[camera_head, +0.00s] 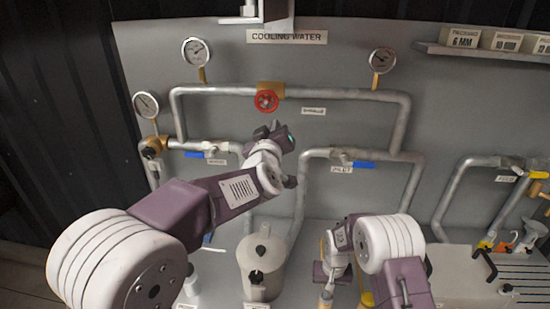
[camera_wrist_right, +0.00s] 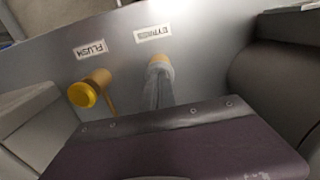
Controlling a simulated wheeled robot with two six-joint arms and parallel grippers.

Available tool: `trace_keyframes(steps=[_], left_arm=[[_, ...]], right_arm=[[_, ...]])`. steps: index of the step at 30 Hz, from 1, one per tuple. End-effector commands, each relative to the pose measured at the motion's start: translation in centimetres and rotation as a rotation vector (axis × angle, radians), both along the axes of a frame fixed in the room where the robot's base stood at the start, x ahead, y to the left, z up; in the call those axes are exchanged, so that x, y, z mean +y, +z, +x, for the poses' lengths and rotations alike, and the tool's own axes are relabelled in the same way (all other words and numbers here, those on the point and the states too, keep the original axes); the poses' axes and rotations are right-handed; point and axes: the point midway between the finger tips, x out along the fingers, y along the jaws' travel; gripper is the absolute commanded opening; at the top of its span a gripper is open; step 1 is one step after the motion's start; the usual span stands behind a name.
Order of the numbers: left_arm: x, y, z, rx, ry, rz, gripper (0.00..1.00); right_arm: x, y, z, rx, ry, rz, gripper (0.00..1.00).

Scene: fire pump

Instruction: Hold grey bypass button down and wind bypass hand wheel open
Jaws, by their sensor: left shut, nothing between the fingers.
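The red bypass hand wheel (camera_head: 266,101) sits on a brass valve in the upper horizontal pipe, beside a small label (camera_head: 313,111). My left gripper (camera_head: 268,129) is shut and empty, just below the wheel and apparently apart from it. My right gripper (camera_head: 328,274) is low in front of the panel, partly hidden by its own arm. In the right wrist view, a grey cylindrical part with a yellow collar (camera_wrist_right: 158,85), likely the bypass button, stands under an upside-down label (camera_wrist_right: 152,34). My purple gripper body hides its lower end; contact and finger opening cannot be told.
A yellow knob (camera_wrist_right: 83,94) marked FLUSH is beside the grey part. Blue-handled valves (camera_head: 364,165) sit on the lower pipes. Several gauges (camera_head: 196,51) stand above. A grey canister (camera_head: 262,252) stands between my arms. A shelf with boxes (camera_head: 463,37) is at upper right.

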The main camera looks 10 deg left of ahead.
Motion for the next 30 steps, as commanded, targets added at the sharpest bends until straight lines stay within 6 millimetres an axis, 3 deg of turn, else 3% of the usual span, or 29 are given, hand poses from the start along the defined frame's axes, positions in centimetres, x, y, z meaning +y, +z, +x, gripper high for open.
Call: trace_keyframes(steps=[10, 30], left_arm=[[0.0, 0.4, 0.0, 0.001, -0.001, 0.0, 0.0], [0.0, 5.7, 0.0, 0.002, 0.0, 0.0, 0.0]], right_arm=[[0.0, 0.4, -0.1, 0.004, 0.0, -0.001, 0.0], [0.0, 7.0, -0.1, 0.001, 0.0, 0.0, 0.0]])
